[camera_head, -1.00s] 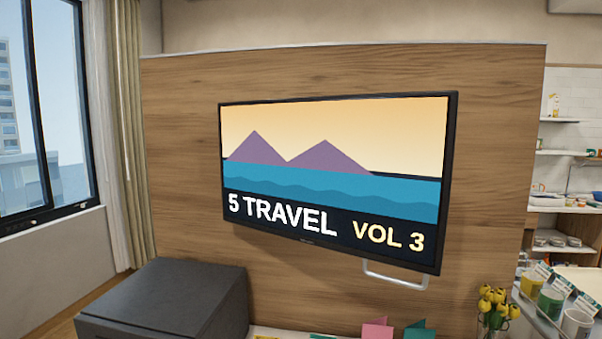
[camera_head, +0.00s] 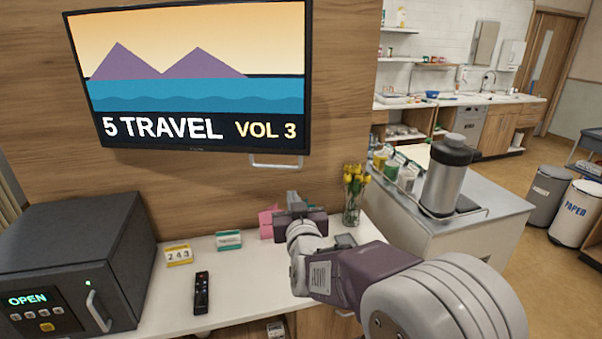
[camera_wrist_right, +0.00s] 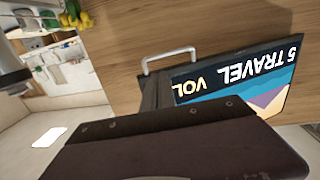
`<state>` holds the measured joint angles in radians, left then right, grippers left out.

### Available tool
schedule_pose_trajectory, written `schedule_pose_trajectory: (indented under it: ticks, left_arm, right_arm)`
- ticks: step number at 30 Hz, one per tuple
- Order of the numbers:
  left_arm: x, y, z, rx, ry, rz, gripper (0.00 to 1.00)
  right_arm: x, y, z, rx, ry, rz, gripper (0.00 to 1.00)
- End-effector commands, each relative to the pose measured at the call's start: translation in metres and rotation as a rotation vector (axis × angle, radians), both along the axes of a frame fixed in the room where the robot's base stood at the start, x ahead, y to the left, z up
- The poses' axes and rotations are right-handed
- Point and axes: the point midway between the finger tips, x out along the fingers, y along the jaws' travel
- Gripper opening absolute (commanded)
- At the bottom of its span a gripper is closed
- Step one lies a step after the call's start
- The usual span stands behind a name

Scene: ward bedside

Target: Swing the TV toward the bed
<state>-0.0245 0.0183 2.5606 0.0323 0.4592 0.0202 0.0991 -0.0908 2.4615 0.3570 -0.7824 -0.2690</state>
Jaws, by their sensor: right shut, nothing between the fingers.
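The TV (camera_head: 192,85) hangs on the wood panel with its screen on, showing mountains and the words "5 TRAVEL VOL 3". A pale bar handle (camera_head: 276,162) sticks out below its lower right corner. My right gripper (camera_head: 293,197) is shut and empty, below the handle and apart from it in the picture. The right wrist view shows the TV (camera_wrist_right: 240,82) turned over, with the handle (camera_wrist_right: 168,58) just beyond my shut fingers (camera_wrist_right: 155,93). My left gripper is in neither view now.
A counter (camera_head: 226,272) below the TV holds a dark safe (camera_head: 75,265), a remote (camera_head: 202,292), small cards and a vase of yellow flowers (camera_head: 353,195). A side table with a steel flask (camera_head: 446,175) stands right.

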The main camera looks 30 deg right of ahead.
Motion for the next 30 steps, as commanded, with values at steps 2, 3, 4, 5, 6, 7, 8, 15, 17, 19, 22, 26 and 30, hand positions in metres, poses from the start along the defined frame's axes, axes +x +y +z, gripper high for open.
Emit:
schedule_pose_trajectory:
  ticks: [2, 3, 4, 5, 6, 7, 8, 15, 17, 19, 22, 26, 30]
  left_arm:
    - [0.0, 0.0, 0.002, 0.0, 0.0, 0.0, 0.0]
    - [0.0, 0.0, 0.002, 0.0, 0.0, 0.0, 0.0]
    - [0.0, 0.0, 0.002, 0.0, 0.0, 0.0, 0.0]
    - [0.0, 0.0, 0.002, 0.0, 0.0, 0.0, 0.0]
    - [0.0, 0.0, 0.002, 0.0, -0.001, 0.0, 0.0]
    - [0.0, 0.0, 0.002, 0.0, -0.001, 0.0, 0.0]
    - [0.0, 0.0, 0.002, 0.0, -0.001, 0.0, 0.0]
    - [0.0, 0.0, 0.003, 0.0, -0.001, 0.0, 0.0]
    - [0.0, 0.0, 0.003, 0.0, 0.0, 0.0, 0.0]
    - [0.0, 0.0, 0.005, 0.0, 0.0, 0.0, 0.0]
    - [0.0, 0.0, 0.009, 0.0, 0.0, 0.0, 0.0]
    - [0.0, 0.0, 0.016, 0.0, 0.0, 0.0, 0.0]
    - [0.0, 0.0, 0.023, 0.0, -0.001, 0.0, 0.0]
  right_arm:
    - [-0.006, -0.017, 0.018, 0.003, -0.046, -0.047, 0.0]
    - [-0.009, -0.023, 0.023, 0.002, -0.055, -0.061, 0.0]
    - [-0.01, -0.026, 0.025, 0.001, -0.059, -0.069, 0.0]
    - [-0.011, -0.028, 0.025, 0.002, -0.06, -0.074, 0.0]
    - [-0.012, -0.03, 0.025, 0.001, -0.06, -0.079, 0.0]
    - [-0.012, -0.031, 0.025, 0.002, -0.059, -0.08, 0.0]
    - [-0.012, -0.031, 0.025, 0.002, -0.059, -0.079, 0.0]
    - [-0.011, -0.03, 0.024, 0.002, -0.057, -0.077, 0.0]
    - [-0.007, -0.032, 0.024, 0.002, -0.056, -0.078, 0.0]
    - [0.002, -0.036, 0.025, 0.002, -0.055, -0.077, 0.0]
    - [0.02, -0.044, 0.026, 0.002, -0.054, -0.078, 0.0]
    - [0.046, -0.056, 0.026, 0.002, -0.054, -0.077, 0.0]
    - [0.074, -0.068, 0.027, 0.003, -0.054, -0.077, 0.0]
